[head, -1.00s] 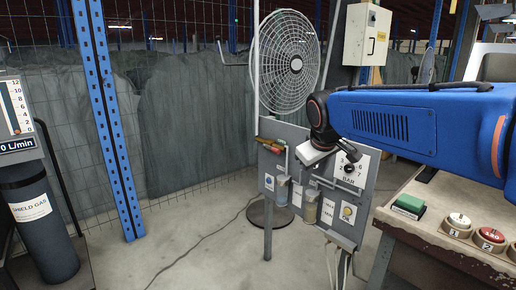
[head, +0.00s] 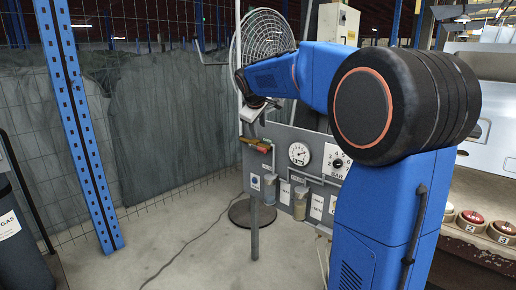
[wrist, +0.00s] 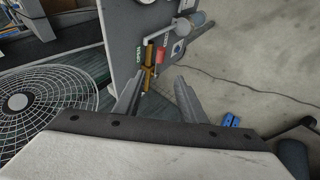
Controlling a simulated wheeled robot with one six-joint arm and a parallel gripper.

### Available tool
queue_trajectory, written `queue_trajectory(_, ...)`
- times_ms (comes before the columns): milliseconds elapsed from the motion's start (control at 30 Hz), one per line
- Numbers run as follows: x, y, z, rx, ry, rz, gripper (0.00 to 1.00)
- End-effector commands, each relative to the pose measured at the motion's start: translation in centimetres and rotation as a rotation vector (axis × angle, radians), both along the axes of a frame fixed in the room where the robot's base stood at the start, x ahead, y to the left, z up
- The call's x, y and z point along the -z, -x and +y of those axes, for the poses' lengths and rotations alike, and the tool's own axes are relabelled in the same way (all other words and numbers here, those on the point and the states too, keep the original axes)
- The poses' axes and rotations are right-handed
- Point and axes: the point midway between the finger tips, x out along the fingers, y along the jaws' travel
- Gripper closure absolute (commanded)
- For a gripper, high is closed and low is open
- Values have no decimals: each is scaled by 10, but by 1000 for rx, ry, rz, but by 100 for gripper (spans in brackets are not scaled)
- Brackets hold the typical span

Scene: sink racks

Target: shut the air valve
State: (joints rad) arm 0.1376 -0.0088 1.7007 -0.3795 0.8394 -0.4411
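The air valve (head: 256,145) is at the upper left corner of the grey panel (head: 283,135), with an orange-red part showing beside a pale pipe. In the wrist view the brass-coloured valve (wrist: 149,60) stands at the panel's edge, between a green OPEN label (wrist: 139,57) and a red label (wrist: 161,54). My gripper (wrist: 161,76) is open and empty, its two fingers spread and pointing toward the valve, apart from it. In the head view my gripper (head: 252,114) is just above the valve, and its fingers are hard to make out.
Pressure gauges (head: 299,153) and filter bowls (head: 300,203) sit on the panel right of the valve. A round fan (head: 262,35) stands behind it, also in the wrist view (wrist: 40,105). A workbench with buttons (head: 471,217) is at right.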

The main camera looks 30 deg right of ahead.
Motion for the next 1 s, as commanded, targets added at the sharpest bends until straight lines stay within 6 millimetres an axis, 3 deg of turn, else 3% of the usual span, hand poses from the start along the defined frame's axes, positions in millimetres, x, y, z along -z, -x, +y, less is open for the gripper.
queue_trajectory(700,97,-66,-44,2,0,4,63)
queue_trajectory(1000,119,-82,-54,1,-1,1,63)
